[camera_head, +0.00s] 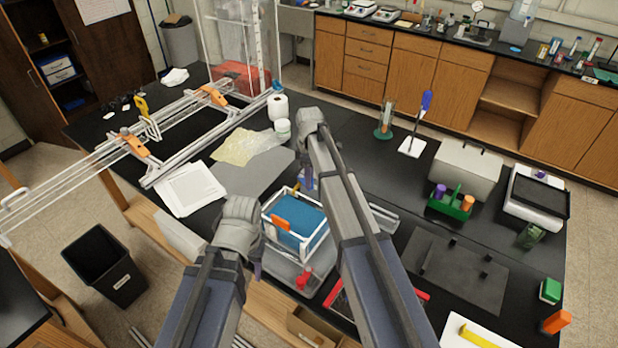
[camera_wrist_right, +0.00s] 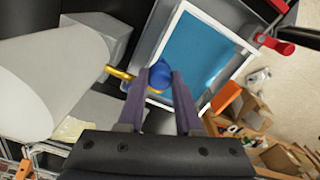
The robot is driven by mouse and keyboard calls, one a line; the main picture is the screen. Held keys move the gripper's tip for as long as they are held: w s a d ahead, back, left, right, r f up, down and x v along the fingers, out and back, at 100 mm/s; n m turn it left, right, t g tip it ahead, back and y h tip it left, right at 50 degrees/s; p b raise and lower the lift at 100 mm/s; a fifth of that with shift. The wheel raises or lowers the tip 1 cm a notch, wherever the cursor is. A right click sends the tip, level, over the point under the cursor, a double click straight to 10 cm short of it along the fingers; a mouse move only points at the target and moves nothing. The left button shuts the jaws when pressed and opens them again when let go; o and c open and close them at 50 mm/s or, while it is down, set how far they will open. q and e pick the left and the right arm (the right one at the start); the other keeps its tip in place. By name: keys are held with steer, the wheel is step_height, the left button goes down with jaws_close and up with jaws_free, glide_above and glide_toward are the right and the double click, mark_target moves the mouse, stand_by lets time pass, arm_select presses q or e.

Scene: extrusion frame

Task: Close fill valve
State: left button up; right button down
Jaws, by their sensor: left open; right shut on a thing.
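The tank (camera_head: 270,238), a white-framed box of blue water (camera_head: 312,222), stands on the bench in front of me. The fill valve, a blue knob (camera_wrist_right: 160,80) with a yellow stem (camera_wrist_right: 119,73), is at the tank's far edge. My right gripper (camera_wrist_right: 166,78) is shut on the blue knob, its two fingers on either side of it. In the head view my right gripper (camera_head: 308,178) is at the far left corner of the tank. My left gripper (camera_head: 257,270) is open and empty, beside the tank's near left side.
A red valve (camera_head: 303,280) is at the tank's near side and an orange part (camera_head: 282,225) is on its frame. A grey sheet (camera_head: 250,172), white papers (camera_head: 190,190) and a white jar (camera_head: 283,128) lie to the left and behind. A grey case (camera_head: 465,172) is to the right.

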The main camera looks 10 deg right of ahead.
steer(key=n, duration=0.1)
steer(key=d+n, duration=0.1)
steer(key=n, duration=0.1)
steer(key=w+n, duration=0.1)
steer(key=shift+w+d+n, duration=0.1)
steer(key=shift+d+n, duration=0.3)
steer(key=c, duration=0.6)
jaws_free()
steer(key=shift+o, duration=0.2)
step_height(320, 180, up, 8)
steer(key=p, duration=0.8)
steer(key=shift+f, duration=0.1)
